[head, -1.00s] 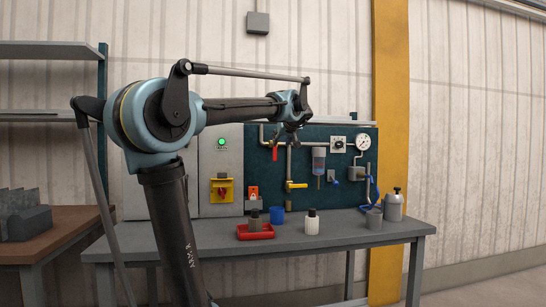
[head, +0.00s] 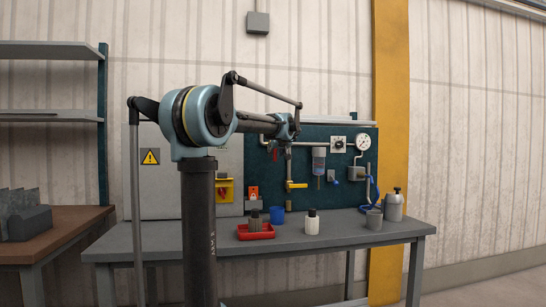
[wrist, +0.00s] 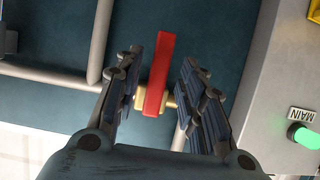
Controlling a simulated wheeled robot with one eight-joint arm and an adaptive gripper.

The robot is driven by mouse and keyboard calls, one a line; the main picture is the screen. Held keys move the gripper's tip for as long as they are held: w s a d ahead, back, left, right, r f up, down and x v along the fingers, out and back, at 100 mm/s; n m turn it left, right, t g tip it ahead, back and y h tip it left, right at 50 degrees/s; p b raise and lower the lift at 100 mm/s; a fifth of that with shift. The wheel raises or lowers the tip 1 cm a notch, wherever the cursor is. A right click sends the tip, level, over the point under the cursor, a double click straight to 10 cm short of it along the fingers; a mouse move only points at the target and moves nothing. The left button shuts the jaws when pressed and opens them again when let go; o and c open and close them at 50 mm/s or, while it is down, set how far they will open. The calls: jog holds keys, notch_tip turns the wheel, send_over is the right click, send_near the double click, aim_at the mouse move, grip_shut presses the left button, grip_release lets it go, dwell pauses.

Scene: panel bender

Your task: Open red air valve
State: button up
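The red air valve has a flat red lever (wrist: 159,75) on a brass body (wrist: 145,104), seen in the wrist view. In the head view a little of the red lever (head: 275,155) shows below the pipe on the dark panel, largely hidden by my arm. My gripper (wrist: 162,63) is open, with one finger on each side of the lever. Gaps show between the lever and both fingers, so it is not gripped. How far the fingertips are from the panel is hard to tell. The gripper is mostly hidden in the head view.
A grey box with a green lamp (wrist: 304,135) stands close to the right finger in the wrist view. Grey pipes (wrist: 98,40) run beside the left finger. A yellow-handled valve (head: 296,185) sits below on the panel. The bench (head: 335,232) holds a red tray (head: 256,234), cups and bottles.

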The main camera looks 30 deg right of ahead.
aim_at(275, 152)
jog(key=shift+x, duration=1.45)
grip_shut()
